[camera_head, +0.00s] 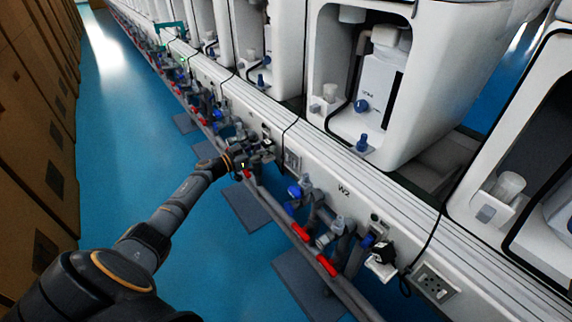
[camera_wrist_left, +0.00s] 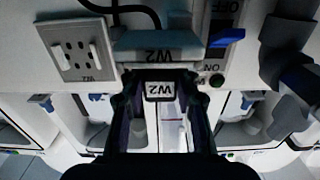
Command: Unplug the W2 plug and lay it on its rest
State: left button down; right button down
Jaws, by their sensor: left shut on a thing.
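My left gripper (camera_head: 258,152) is at the white rail, just left of a grey socket plate (camera_head: 292,161). In the left wrist view the left gripper (camera_wrist_left: 160,100) is shut on the dark W2 plug (camera_wrist_left: 159,90), whose white label reads upside down. A grey-teal rest (camera_wrist_left: 156,47), also marked W2, is right beyond the plug. I cannot tell whether they touch. The socket plate (camera_wrist_left: 78,48) shows bare holes, apart from the plug. In the head view the plug is hidden by the gripper. My right gripper is not in view.
An ON/OFF switch with a blue lever (camera_wrist_left: 226,39) is close beside the rest. A black cable (camera_wrist_left: 133,10) curves above it. Blue and red valves (camera_head: 327,264) line the pipe below the rail. Another black plug (camera_head: 383,252) sits farther right. The blue floor is open.

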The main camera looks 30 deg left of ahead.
pick_arm(q)
jog(key=shift+f+b, duration=0.3)
jog(key=shift+f, duration=0.25)
jog(key=c, duration=0.9)
grip_release()
jog(key=shift+s, duration=0.1)
jog(key=v, duration=1.1)
jog(key=shift+s+a, duration=0.15)
jog(key=shift+s, duration=0.2)
